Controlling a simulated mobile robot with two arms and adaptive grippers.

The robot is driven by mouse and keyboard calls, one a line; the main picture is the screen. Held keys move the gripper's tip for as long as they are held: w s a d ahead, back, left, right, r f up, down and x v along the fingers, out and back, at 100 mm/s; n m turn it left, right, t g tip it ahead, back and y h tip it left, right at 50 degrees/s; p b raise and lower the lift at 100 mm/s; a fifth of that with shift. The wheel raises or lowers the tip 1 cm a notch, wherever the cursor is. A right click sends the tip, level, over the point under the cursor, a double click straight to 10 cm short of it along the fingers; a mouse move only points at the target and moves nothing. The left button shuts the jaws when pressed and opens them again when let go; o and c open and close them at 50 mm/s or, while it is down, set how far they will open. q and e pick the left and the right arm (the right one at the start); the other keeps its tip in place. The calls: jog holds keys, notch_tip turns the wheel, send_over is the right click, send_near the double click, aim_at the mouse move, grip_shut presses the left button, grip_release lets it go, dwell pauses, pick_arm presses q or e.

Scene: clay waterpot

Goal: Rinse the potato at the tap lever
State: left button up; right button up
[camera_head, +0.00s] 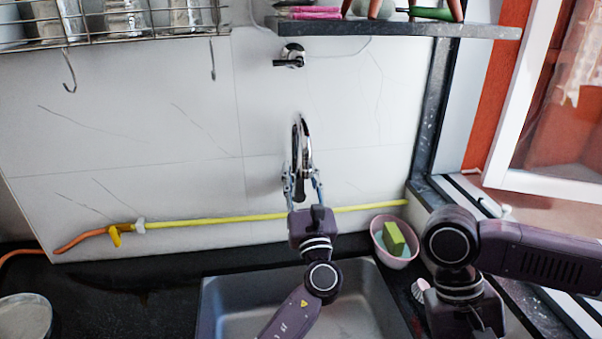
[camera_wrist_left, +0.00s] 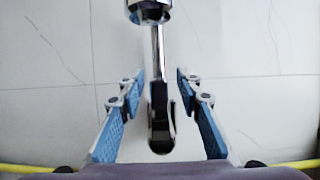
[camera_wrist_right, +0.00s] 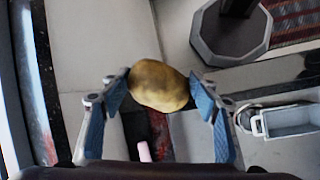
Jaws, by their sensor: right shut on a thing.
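The chrome tap (camera_head: 305,140) stands out from the tiled wall above the sink (camera_head: 235,295). My left gripper (camera_head: 302,180) is open at the tap's lower end, one finger on each side. In the left wrist view the tap's chrome rod and dark end (camera_wrist_left: 160,120) lie between the spread blue pads, with gaps on both sides. In the right wrist view my right gripper (camera_wrist_right: 160,88) is shut on the brown potato (camera_wrist_right: 158,86). In the head view the right arm is at the lower right; its fingertips and the potato do not show there.
A pink bowl (camera_head: 398,258) with a green and yellow sponge (camera_head: 394,238) stands right of the sink. A yellow hose (camera_head: 230,219) runs along the wall. A shelf (camera_head: 390,29) and a wire rack (camera_head: 120,38) hang above. A window frame is at the right.

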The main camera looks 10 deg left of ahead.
pick_arm(q)
jog(key=shift+s, duration=0.1)
grip_shut()
jog(key=shift+d, duration=0.1)
pick_arm(e)
jog(key=shift+r, duration=0.1)
pick_arm(q)
jog(key=m+p, duration=0.1)
jog(key=m+h+p, duration=0.1)
jog(key=d+m, duration=0.1)
jog(key=shift+w+r+t+h+p, duration=0.2)
jog(key=shift+w+t+h+p, duration=0.1)
jog(key=shift+p, duration=0.1)
pick_arm(e)
notch_tip(320, 180, up, 3)
jog(key=shift+f, duration=0.15)
jog(key=shift+r+p, duration=0.35)
jog(key=shift+r, duration=0.25)
pick_arm(q)
jog(key=shift+w+d+f+m+h, duration=0.1)
jog(key=shift+d+f+m+h, duration=0.2)
jog(key=shift+m, duration=0.25)
jog(key=shift+d+f+m+h, duration=0.2)
jog(key=shift+m+h, duration=0.2)
jog(key=shift+m, duration=0.15)
pick_arm(e)
jog(key=shift+f, duration=0.1)
